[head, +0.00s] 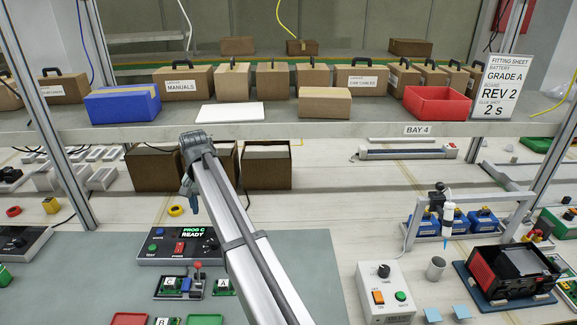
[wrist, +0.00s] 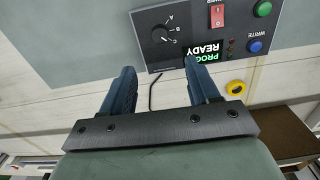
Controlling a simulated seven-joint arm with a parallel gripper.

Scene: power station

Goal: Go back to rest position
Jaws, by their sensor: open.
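My gripper (wrist: 160,92) shows in the wrist view with its two blue fingers spread apart and nothing between them. In the head view my gripper (head: 190,200) hangs at the far end of my raised arm, over the back edge of the grey mat, in front of the shelf. The fingers point toward a dark control box (wrist: 215,35) with a dial, a red switch and a screen reading "PROG C READY". In the head view the same control box (head: 180,249) lies left of my arm.
A shelf (head: 330,122) spans the back with a blue bin (head: 124,104), a red bin (head: 437,104) and several cardboard boxes. A yellow tape ring (head: 176,210) lies near my gripper. Small boards (head: 223,287) and trays sit on the mat. A dispenser box (head: 384,290) stands at right.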

